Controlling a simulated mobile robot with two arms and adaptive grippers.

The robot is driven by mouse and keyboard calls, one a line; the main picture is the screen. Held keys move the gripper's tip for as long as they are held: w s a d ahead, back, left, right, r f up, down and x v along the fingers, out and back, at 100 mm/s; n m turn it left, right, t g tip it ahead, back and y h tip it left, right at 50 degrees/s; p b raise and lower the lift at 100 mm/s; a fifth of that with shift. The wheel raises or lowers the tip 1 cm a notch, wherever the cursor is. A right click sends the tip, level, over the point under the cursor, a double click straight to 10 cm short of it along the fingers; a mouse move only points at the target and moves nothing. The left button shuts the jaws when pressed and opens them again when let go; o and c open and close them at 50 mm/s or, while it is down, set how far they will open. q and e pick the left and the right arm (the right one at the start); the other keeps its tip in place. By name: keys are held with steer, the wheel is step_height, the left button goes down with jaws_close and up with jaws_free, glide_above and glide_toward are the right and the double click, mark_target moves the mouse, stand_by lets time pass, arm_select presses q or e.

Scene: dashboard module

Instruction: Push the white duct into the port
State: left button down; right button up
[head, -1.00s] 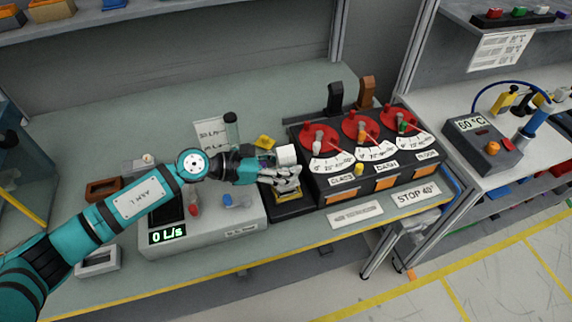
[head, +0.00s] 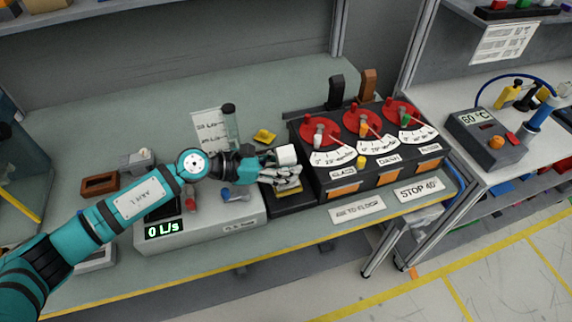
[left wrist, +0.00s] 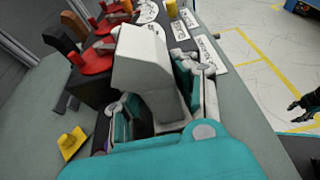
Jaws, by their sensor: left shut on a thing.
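My left gripper (head: 287,173) is shut on the white duct (head: 286,155), just left of the black dashboard module (head: 345,172). In the left wrist view the duct (left wrist: 148,75) stands large between the fingers (left wrist: 160,105), its far end towards the module. I cannot tell whether it touches the module. The port is not clearly visible; the duct and hand block that side. A dark claw-like hand (left wrist: 303,106), apparently my right gripper, shows at the right edge of the left wrist view; its jaw state is unclear.
The module carries red dials (head: 362,122) with pointers and levers. A grey flow meter box (head: 200,232) reading 0 L/s lies under my left forearm. A yellow piece (head: 264,136) and a clear cylinder (head: 230,125) stand behind the hand. A 60 °C unit (head: 483,140) is on the right bench.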

arm_select(q)
steer(key=shift+f, duration=0.25)
steer(key=c, duration=0.9)
jaws_free()
steer(key=shift+r, duration=0.1)
steer(key=shift+a, duration=0.1)
steer(key=shift+a, duration=0.3)
steer(key=v, duration=1.1)
steer(key=shift+s+r, duration=0.15)
steer(key=shift+r, duration=0.05)
